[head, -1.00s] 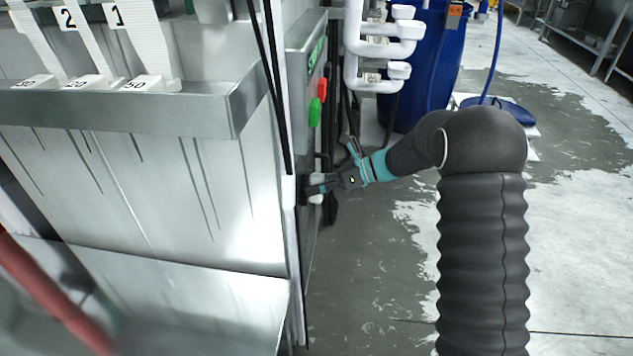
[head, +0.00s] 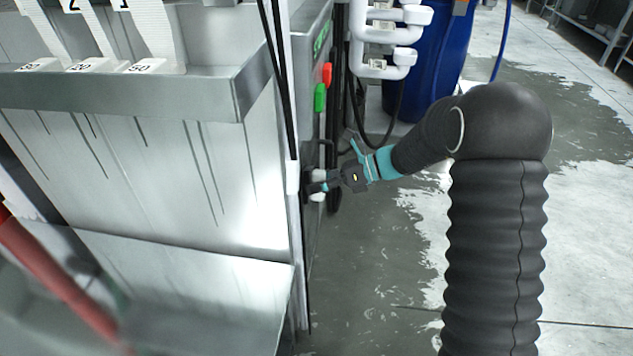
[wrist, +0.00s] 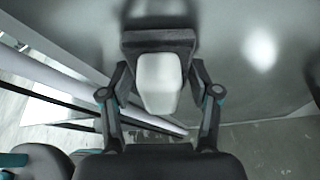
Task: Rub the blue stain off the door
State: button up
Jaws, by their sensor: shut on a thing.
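The door is a grey metal panel (head: 310,140), seen nearly edge-on in the head view. In the wrist view its shiny surface (wrist: 235,75) fills the upper part. My gripper (head: 322,187) is at the panel's face, below its buttons. It is shut on a white block (wrist: 159,82), one finger on each side. A dark grey pad (wrist: 135,43) sits at the block's far end, facing the door. It is against or very close to the metal; I cannot tell which. No blue stain shows in either view; the pad may hide it.
A red button (head: 327,74) and a green button (head: 320,97) are above my gripper. White pipes (head: 405,58) and a blue barrel (head: 415,75) stand behind. Left is a metal tank (head: 150,180) with white webbing strips. The wet floor (head: 375,270) is open to the right.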

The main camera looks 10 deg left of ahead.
jog(key=d, duration=0.6)
jog(key=shift+w, duration=0.2)
jog(key=shift+d, duration=0.1)
jog(key=shift+w+d, duration=0.1)
jog(key=shift+d, duration=1.35)
